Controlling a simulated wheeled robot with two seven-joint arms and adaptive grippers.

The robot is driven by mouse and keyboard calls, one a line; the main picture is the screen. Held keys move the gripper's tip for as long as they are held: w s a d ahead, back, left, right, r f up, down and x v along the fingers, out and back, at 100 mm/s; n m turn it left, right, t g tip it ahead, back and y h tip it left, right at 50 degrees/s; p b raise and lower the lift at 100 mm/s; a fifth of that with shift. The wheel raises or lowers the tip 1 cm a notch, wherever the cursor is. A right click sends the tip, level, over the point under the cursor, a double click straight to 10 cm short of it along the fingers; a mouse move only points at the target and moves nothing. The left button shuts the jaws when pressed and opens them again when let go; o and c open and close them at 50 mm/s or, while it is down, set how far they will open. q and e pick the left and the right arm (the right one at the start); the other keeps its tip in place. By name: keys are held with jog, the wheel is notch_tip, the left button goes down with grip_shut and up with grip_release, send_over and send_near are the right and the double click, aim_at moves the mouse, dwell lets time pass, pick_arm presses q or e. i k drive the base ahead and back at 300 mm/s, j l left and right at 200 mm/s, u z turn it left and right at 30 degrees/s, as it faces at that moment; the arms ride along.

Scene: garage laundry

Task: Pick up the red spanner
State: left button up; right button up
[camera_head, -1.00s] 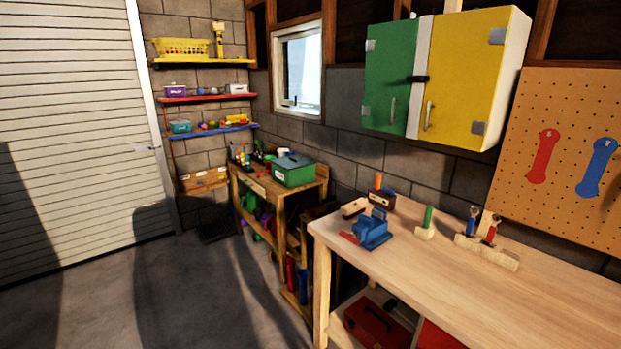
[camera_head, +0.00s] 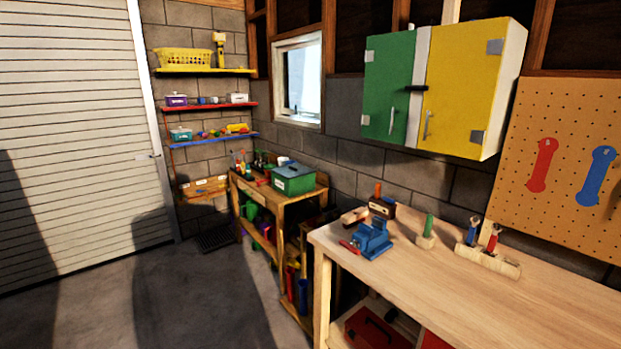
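A small red-handled tool, seemingly the red spanner (camera_head: 493,238), stands upright in a pale wooden block (camera_head: 487,261) on the right-hand workbench. A similar blue-handled tool (camera_head: 472,232) stands beside it in the same block. On the pegboard (camera_head: 567,115) is a flat red spanner shape (camera_head: 542,165), with a blue spanner shape (camera_head: 596,176) to its right. I cannot tell whether these are painted outlines or hung tools. Neither of my grippers shows in this view.
The workbench (camera_head: 560,300) has clear room in front of the block. A blue vise (camera_head: 371,241), a green-handled tool (camera_head: 428,228) and wooden tools stand to the left. A green and yellow cabinet (camera_head: 470,90) hangs above. Open floor (camera_head: 190,290) lies at left.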

aim_at(492, 241)
jog(key=z, duration=1.3)
